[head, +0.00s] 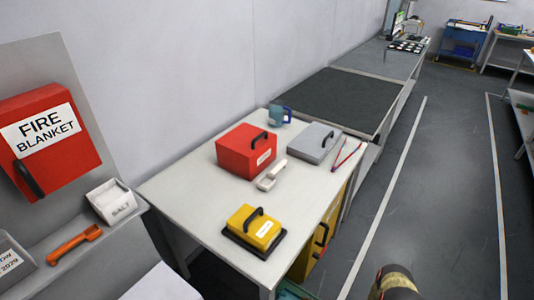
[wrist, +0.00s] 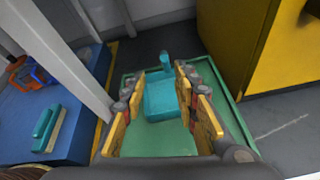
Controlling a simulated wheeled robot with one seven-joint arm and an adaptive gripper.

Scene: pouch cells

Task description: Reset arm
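My gripper (wrist: 160,82) shows in the wrist view with its two yellow-padded fingers spread apart. It is open, and I see nothing pinched between the pads. It points down toward a green tray (wrist: 150,140) on the floor. A teal block-like object with a short upright part (wrist: 163,100) shows between the fingers, seemingly in the tray below; its exact distance from the fingers is hard to tell. In the head view the gripper is not visible; only a dark rounded part of my arm shows at the bottom edge.
A yellow cabinet (wrist: 255,45) stands close on the right in the wrist view; a blue surface (wrist: 75,125) with a teal-handled item (wrist: 47,128) lies left. In the head view, the white table (head: 185,190) holds a red box (head: 240,155), yellow box (head: 245,235) and grey case (head: 308,147). The aisle is clear.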

